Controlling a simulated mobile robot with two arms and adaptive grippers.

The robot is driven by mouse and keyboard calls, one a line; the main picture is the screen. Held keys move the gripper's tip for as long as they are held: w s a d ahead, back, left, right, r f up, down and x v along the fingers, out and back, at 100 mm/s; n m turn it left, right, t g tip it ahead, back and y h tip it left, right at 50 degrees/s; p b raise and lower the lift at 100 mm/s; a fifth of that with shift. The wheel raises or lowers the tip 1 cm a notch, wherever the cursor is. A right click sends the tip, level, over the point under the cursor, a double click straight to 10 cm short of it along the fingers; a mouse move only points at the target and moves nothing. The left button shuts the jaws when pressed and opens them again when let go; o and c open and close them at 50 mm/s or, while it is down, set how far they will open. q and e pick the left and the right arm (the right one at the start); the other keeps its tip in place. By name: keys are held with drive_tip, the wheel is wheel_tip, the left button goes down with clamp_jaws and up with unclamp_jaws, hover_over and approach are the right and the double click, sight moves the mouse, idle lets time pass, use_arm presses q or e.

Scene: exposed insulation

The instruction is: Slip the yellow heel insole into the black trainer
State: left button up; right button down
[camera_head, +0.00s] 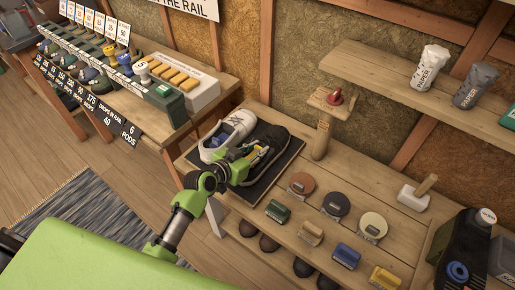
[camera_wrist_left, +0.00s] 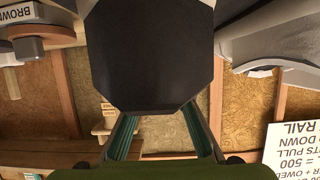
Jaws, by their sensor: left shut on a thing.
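The black trainer (camera_head: 279,140) lies on a dark mat (camera_head: 296,150) on the wooden bench, beside a white and grey trainer. My left gripper (camera_head: 257,156) is at the black trainer's opening, with its arm coming in from the lower left. It is shut on a small yellow piece, the yellow heel insole (camera_head: 259,152), which shows only in part between the fingers. I cannot tell how deep it sits in the trainer. In the left wrist view a large black shape (camera_wrist_left: 150,50) covers the middle and the insole cannot be made out. My right gripper is not in view.
The white and grey trainer (camera_head: 229,134) is close on the left. A wooden post (camera_head: 322,138) with a red-topped platform stands behind. Round tins (camera_head: 336,205) and brushes (camera_head: 310,233) fill the bench front.

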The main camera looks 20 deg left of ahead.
use_arm(q)
drive_tip(key=o, duration=0.9)
drive_tip(key=v, duration=1.2)
